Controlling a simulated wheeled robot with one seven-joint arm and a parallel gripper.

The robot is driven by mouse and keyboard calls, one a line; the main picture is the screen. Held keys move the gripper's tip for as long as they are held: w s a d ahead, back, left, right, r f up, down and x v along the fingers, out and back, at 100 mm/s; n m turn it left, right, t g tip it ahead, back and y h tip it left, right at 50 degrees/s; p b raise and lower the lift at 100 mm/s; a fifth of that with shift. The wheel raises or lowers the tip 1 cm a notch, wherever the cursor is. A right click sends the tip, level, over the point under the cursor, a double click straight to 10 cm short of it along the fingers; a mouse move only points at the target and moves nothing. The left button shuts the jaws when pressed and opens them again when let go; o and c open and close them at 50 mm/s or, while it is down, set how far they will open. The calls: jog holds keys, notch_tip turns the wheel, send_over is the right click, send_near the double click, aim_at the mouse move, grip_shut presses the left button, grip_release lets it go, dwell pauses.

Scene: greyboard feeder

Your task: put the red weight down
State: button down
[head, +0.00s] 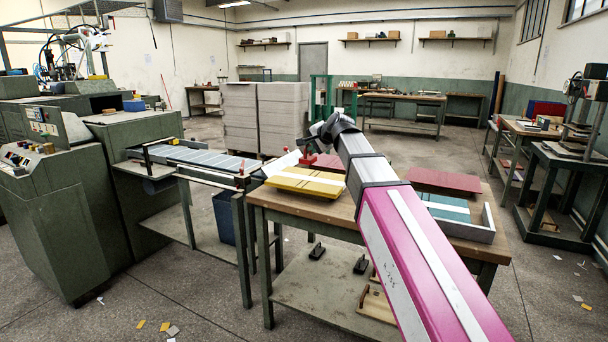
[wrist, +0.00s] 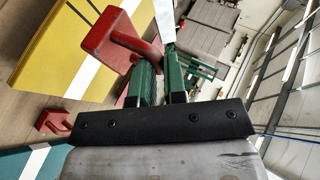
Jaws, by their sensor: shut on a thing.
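The red weight (wrist: 112,40) is a red block with a rounded handle. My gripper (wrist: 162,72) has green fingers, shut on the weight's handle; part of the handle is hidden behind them. The weight also shows in the head view (head: 328,162), at the end of my arm. It is over or beside the yellow board stack (head: 300,183), which has a white strip across it. I cannot tell whether the weight touches the stack. The yellow stack (wrist: 62,38) fills the upper left of the wrist view.
The wooden table (head: 290,207) also bears a dark red board (head: 441,181) and a tray (head: 487,226) with teal boards. A small red fixture (wrist: 54,122) lies near the teal boards in the wrist view. A conveyor (head: 205,157) adjoins on the left.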

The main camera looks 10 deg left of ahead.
jog(key=shift+w+d+f, duration=1.15)
jog(key=shift+w+f, duration=0.3)
jog(key=shift+f, duration=0.3)
jog(key=shift+w+d+f, duration=1.15)
jog(key=shift+w+f, duration=0.25)
jog(key=shift+f, duration=0.35)
jog(key=shift+w+d+f, duration=1.15)
jog(key=shift+w+f, duration=0.3)
jog(key=shift+f, duration=0.3)
jog(key=shift+f, duration=0.1)
jog(key=c, duration=1.5)
grip_release()
jog(key=o, duration=0.3)
jog(key=shift+o, duration=0.2)
jog(key=v, duration=1.2)
